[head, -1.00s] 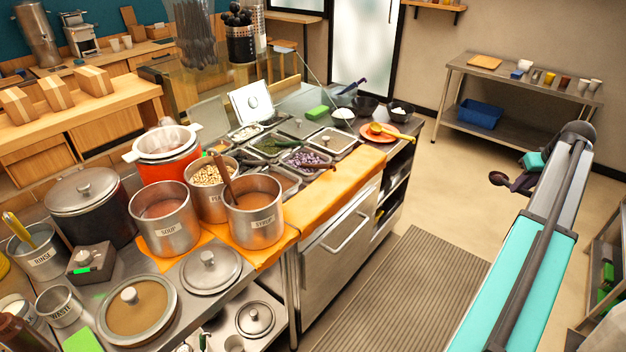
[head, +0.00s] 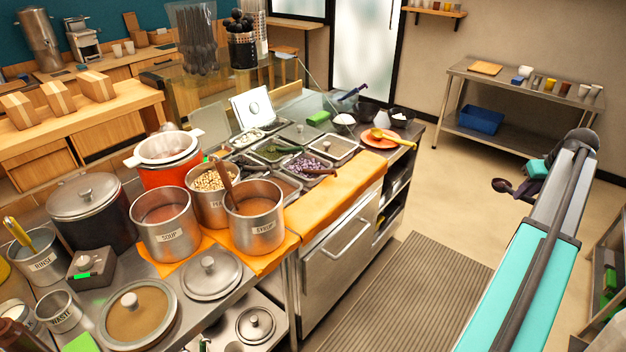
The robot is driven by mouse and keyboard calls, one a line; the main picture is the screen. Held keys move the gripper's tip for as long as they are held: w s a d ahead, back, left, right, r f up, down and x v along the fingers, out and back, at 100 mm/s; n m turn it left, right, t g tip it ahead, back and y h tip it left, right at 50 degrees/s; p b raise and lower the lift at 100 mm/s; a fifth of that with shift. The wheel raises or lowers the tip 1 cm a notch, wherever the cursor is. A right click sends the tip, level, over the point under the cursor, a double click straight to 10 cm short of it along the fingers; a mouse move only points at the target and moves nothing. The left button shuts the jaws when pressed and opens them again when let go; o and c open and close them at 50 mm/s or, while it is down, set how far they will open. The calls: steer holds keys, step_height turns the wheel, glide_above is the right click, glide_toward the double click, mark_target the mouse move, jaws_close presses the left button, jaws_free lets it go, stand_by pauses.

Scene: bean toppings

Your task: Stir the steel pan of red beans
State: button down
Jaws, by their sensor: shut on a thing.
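Several steel pans sit in the counter's topping well. The one nearest the pots (head: 296,197) holds something reddish brown, partly hidden behind the syrup pot; I cannot tell for sure that these are red beans. My gripper (head: 534,172) is at the right, over the floor and well away from the pans. It is shut on a dark ladle (head: 503,185), whose bowl points left. The fingertips are small and partly hidden by my arm.
Steel pots marked soup (head: 164,232) and syrup (head: 257,228) stand on the near counter, with a ladle leaning in the latter. An orange cloth (head: 335,193) covers the counter's front edge. An orange plate (head: 370,142) holds a yellow utensil. Open floor lies between counter and gripper.

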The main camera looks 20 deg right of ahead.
steer(key=w+a+r+n+p, duration=0.1)
steer(key=w+a+r, duration=0.1)
steer(key=w+a, duration=0.65)
steer(key=w+a+r+p, duration=0.15)
steer(key=w+a, duration=0.25)
steer(key=a, duration=0.9)
steer(key=w+a+r+n, duration=0.1)
steer(key=w+a+r, duration=0.1)
steer(key=w+a, duration=0.65)
steer(key=a+r+p, duration=0.1)
steer(key=a+r, duration=0.1)
steer(key=a, duration=1.6)
steer(key=s+a+r+n+y+p, duration=0.1)
steer(key=a+r, duration=0.2)
steer(key=a, duration=1.5)
steer(key=shift+s+a+n, duration=0.25)
steer(key=shift+a+n, duration=0.05)
steer(key=shift+s+f, duration=0.1)
